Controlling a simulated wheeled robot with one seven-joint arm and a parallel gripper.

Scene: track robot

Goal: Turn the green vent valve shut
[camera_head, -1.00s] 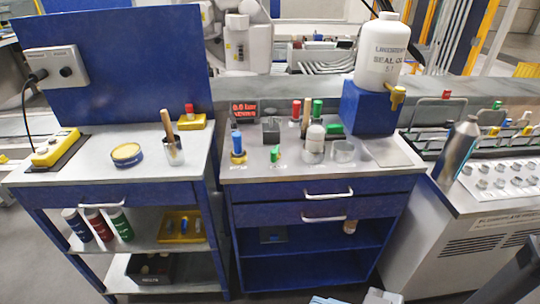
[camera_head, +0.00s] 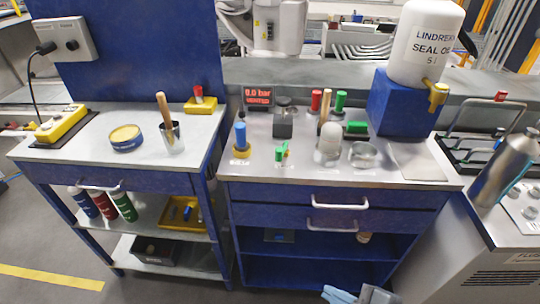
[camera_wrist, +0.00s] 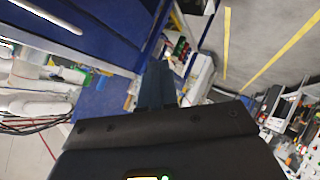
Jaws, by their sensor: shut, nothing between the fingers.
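A small bright green fitting (camera_head: 281,152), which looks like the green vent valve, stands near the front of the right bench top, just right of a blue-handled part with a yellow base (camera_head: 240,142). Its handle angle is too small to tell. My gripper (camera_wrist: 156,72) shows in the wrist view with its dark fingers together and nothing held. It points at floor and distant equipment, away from the bench top.
A red display (camera_head: 258,96) reads about 0.0 bar. A clear jar (camera_head: 328,145), a glass dish (camera_head: 363,155), a green block (camera_head: 356,127) and red- and green-topped cylinders stand close by. A white oil jug (camera_head: 425,45) sits on a blue block (camera_head: 397,103). Drawer handles (camera_head: 338,200) stick out in front.

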